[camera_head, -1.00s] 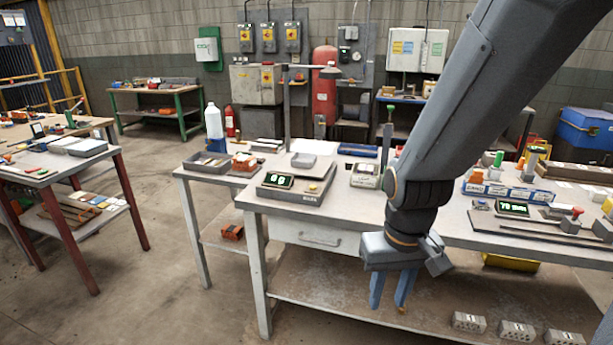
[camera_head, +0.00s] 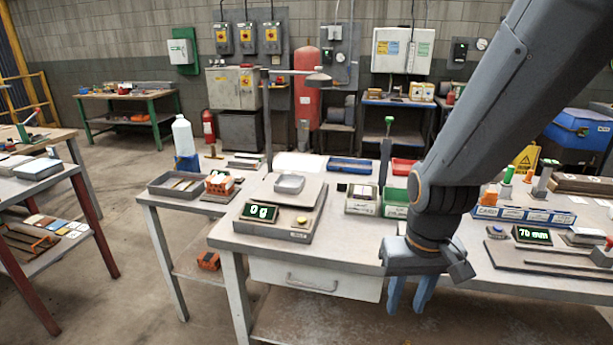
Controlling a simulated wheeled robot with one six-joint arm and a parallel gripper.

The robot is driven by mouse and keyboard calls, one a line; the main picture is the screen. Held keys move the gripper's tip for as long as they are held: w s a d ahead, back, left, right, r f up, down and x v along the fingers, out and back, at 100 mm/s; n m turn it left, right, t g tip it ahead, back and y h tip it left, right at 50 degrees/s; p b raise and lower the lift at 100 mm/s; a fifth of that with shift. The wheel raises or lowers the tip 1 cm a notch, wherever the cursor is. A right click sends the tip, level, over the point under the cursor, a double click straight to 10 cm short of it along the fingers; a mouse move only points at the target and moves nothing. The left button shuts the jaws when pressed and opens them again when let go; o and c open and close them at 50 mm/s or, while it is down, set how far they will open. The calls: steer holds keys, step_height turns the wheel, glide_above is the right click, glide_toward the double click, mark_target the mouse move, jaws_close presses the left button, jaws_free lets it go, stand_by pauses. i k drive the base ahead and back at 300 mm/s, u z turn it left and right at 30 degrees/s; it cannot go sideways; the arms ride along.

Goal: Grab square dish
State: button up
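A small grey square dish (camera_head: 290,184) sits on top of the weighing scale (camera_head: 301,208), whose green display reads 0 g. The scale stands on the left part of the grey workbench (camera_head: 345,245). My gripper (camera_head: 408,308) points down in front of the bench's front edge, to the right of and nearer than the dish. Its two blue fingers are apart with a gap between them, and nothing shows between them. The fingertips are below the level of the bench top.
A lamp post (camera_head: 268,125) rises behind the scale. Small boxes (camera_head: 362,199) and a green-topped upright tool (camera_head: 386,150) stand right of it. Bare bench top lies between scale and boxes.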

mark_target(285, 183)
steer(key=u, duration=0.35)
steer(key=i, duration=1.2)
steer(key=u, duration=0.3)
